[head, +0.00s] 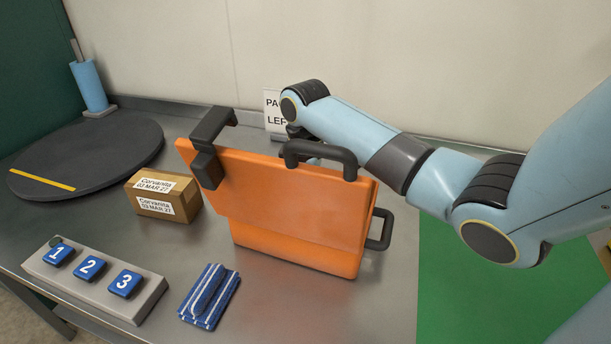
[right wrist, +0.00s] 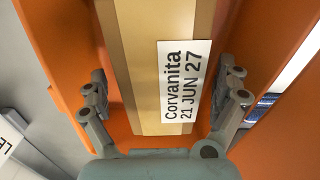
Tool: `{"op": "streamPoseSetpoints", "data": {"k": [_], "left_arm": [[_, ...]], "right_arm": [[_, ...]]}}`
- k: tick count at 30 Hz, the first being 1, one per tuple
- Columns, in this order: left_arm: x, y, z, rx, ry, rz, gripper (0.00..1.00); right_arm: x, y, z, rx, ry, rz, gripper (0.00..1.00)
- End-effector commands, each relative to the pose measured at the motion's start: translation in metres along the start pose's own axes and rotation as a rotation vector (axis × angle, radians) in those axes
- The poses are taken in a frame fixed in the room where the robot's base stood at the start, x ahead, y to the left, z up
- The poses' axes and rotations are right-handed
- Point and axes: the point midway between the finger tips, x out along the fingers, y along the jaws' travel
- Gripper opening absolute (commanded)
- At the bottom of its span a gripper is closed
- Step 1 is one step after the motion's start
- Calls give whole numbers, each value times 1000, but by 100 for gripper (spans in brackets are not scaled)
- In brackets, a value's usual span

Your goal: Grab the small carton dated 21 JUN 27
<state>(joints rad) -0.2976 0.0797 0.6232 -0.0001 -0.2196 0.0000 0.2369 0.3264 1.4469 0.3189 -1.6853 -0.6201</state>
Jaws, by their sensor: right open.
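The small carton (right wrist: 150,60) labelled Corvanita 21 JUN 27 shows in the right wrist view, inside the orange case. My right gripper (right wrist: 165,82) is open, with one finger on each side of the carton; I cannot tell whether they touch it. In the head view the orange case (head: 290,205) stands in the middle of the table, and its raised panel hides the carton and my right gripper. My right arm reaches in behind this panel. My left gripper is not in view.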

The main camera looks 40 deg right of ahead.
Motion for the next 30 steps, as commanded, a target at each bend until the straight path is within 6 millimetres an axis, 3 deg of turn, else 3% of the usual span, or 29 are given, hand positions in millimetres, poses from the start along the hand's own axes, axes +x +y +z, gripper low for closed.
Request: {"op": "streamPoseSetpoints", "data": {"k": [2, 19, 30], "left_arm": [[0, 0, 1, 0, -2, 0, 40], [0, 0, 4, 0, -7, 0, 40], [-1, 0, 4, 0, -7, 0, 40]], "right_arm": [[0, 0, 0, 0, 0, 0, 98], [-1, 0, 0, 0, 0, 0, 24], [-10, 1, -1, -1, 3, 2, 24]]}}
